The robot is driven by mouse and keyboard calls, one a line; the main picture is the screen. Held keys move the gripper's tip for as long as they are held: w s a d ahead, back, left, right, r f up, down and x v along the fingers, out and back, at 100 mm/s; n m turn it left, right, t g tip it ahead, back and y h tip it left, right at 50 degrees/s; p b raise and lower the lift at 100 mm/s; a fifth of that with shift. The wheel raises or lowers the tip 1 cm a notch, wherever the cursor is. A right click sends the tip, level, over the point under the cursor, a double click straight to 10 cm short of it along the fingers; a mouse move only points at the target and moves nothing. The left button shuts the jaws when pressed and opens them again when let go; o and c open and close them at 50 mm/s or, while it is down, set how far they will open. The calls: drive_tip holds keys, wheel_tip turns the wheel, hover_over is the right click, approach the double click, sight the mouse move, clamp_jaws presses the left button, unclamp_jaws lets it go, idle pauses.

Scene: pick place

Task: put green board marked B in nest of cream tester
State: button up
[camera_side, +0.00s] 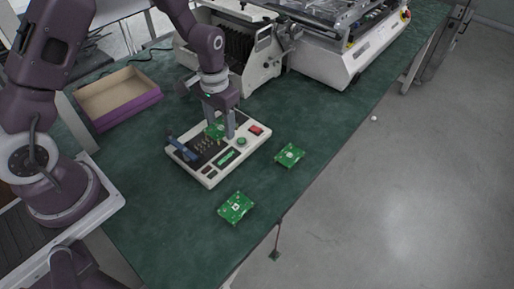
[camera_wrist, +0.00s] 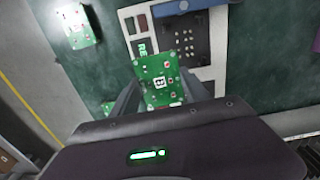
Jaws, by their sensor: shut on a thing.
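My gripper (camera_wrist: 150,97) is shut on a green board (camera_wrist: 160,82), held between the two fingers. The board has a small white and dark square mark in its middle; I cannot read a letter on it. In the side view the held board (camera_side: 214,131) is just above the cream tester (camera_side: 211,180), over its far part, partly hidden by the fingers. The tester has a dark nest area with several pins (camera_wrist: 190,40), a blue lever (camera_side: 181,149), a red button (camera_side: 256,130) and a green button. I cannot tell whether the board touches the tester.
Two other green boards lie on the green table, one right of the tester (camera_side: 290,155) and one nearer the front (camera_side: 236,207). White machines (camera_side: 262,50) stand behind.

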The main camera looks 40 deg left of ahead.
drive_tip(key=r, duration=0.2)
hover_over(204, 147)
drive_tip(key=shift+w+f, duration=0.1)
drive_tip(key=shift+f, duration=3.6)
drive_tip(key=shift+f, duration=0.55)
drive_tip(key=shift+f, duration=0.2)
drive_tip(key=o, duration=1.2)
drive_tip(key=c, duration=0.3)
drive_tip(key=shift+c, duration=0.2)
